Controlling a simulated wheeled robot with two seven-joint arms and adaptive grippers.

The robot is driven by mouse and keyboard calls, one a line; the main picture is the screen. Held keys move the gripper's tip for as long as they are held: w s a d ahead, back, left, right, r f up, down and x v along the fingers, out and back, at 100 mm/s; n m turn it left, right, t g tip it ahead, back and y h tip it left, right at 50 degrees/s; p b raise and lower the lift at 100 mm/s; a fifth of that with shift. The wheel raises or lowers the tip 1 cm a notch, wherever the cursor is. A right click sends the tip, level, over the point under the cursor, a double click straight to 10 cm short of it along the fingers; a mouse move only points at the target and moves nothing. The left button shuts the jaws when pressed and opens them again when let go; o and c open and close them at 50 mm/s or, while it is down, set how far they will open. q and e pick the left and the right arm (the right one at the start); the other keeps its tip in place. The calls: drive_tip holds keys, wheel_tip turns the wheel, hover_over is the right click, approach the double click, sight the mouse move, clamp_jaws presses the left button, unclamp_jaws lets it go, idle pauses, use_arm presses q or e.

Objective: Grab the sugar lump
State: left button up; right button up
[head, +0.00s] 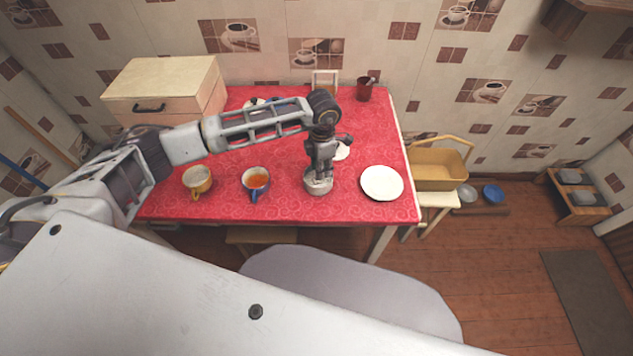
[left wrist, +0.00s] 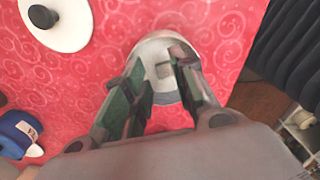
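A white bowl (head: 319,188) stands near the front edge of the red table, and it also shows in the left wrist view (left wrist: 150,52). A small greyish block, seemingly the sugar lump (left wrist: 164,71), lies inside it. My left gripper (head: 319,172) points down into the bowl's mouth and hides most of its inside in the head view. In the left wrist view my left gripper (left wrist: 160,72) has its fingers apart, with the lump visible between the tips. I cannot tell whether a finger touches it. My right gripper is not in view.
A white plate (head: 382,183) lies right of the bowl. An orange-filled cup (head: 256,182) and a yellow cup (head: 197,180) stand to its left. A white lid with a dark knob (left wrist: 55,22) lies behind the bowl. A dark red mortar (head: 364,91) stands at the back.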

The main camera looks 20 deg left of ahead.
sight(316, 182)
use_arm(q)
drive_tip(key=shift+s+a+f+p, duration=0.1)
drive_tip(key=shift+f+p, duration=0.1)
drive_tip(key=shift+f, duration=1.1)
drive_tip(key=shift+s+a+f+p, duration=0.1)
drive_tip(key=shift+f+p, duration=0.05)
drive_tip(key=shift+f, duration=1.1)
drive_tip(key=c, duration=0.4)
